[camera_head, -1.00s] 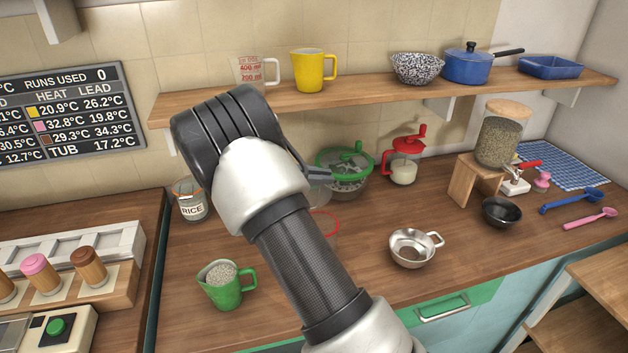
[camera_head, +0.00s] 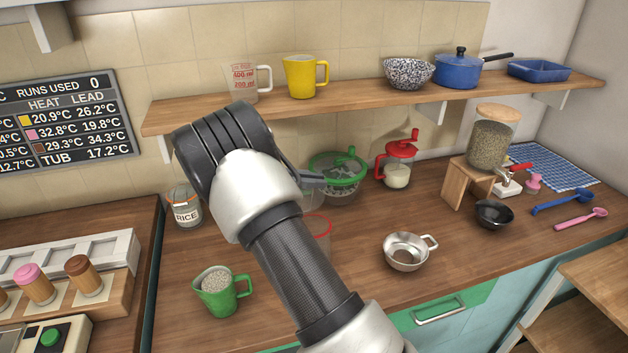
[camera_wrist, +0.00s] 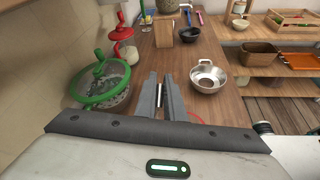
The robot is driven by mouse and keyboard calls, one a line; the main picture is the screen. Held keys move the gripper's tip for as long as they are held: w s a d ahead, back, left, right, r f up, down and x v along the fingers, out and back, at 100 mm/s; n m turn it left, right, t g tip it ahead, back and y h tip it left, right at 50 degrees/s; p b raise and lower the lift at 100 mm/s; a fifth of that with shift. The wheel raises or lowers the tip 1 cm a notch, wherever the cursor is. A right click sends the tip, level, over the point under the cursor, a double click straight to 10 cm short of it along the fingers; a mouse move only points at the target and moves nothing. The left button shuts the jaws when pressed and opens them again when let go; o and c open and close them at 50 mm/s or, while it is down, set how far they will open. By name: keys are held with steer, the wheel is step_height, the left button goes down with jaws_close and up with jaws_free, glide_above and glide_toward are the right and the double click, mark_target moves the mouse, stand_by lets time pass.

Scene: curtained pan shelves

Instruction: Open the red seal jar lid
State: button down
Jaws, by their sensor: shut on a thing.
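The red seal jar (camera_head: 319,228) is clear, with a red ring at its rim, and stands on the counter partly behind my arm. In the wrist view a bit of its red ring (camera_wrist: 195,117) shows beside my fingers. A clear, faint round shape, seemingly its lid (camera_head: 309,198), is above the ring, below my fingertips; its exact tilt is hard to tell. My gripper (camera_head: 314,179) is above the jar, and in the wrist view (camera_wrist: 160,88) its fingers are closed on a thin piece, seemingly part of the lid. The fingers hide most of the contact.
A green-rimmed spinner bowl (camera_head: 338,172) is close behind my gripper. A red-topped jar (camera_head: 398,165), a steel bowl (camera_head: 405,251), a green mug (camera_head: 220,291) and a rice jar (camera_head: 184,207) stand around. The shelf (camera_head: 370,95) runs above. Counter front right is clear.

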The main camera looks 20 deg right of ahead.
steer(key=shift+a+f, duration=0.1)
steer(key=shift+f, duration=0.05)
steer(key=c, duration=1.8)
jaws_free()
steer(key=shift+c, duration=0.2)
steer(key=b+v, duration=0.2)
steer(key=v, duration=1.5)
steer(key=shift+a, duration=0.25)
steer(key=shift+w, duration=0.1)
